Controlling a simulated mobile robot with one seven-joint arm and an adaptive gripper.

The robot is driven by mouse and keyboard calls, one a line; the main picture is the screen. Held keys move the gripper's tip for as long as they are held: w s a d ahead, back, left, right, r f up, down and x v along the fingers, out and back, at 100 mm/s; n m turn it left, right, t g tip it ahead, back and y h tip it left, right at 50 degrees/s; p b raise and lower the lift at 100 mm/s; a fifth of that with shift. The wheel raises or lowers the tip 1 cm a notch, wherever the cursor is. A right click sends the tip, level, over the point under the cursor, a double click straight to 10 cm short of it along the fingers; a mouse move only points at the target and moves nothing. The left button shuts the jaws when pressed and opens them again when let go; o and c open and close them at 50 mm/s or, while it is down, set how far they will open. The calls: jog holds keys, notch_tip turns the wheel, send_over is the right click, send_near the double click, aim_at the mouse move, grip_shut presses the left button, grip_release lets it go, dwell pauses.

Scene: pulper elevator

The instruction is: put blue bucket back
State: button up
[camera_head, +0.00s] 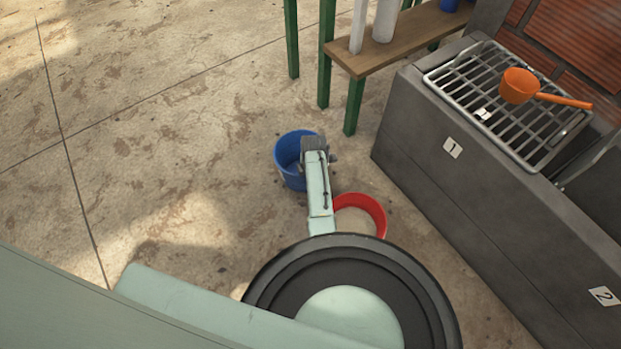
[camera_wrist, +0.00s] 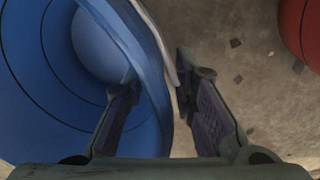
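The blue bucket (camera_head: 285,158) appears to stand upright on the floor, left of the grey counter block. My gripper (camera_head: 322,160) is at the bucket's right rim and covers part of it. In the wrist view, the blue bucket (camera_wrist: 45,60) fills the left side, seen from above into its inside. My gripper (camera_wrist: 158,78) has its fingers apart, one over the inside of the bucket and one outside, with the rim running between them. A gap shows between the left finger and the rim. I cannot tell whether the right finger touches it.
A red bucket (camera_head: 372,207) stands close by, partly hidden by my arm. A wooden bench (camera_head: 395,45) with green legs is behind. The grey counter (camera_head: 480,180) on the right carries a metal rack (camera_head: 470,84) and an orange ladle (camera_head: 518,86). Floor to the left is clear.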

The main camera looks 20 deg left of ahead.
jog(key=shift+r, duration=0.1)
notch_tip(320, 180, up, 12)
jog(key=s+p, duration=0.1)
jog(key=p, duration=1.1)
jog(key=shift+d+p, duration=0.35)
jog(key=shift+d, duration=0.05)
jog(key=shift+s, duration=0.1)
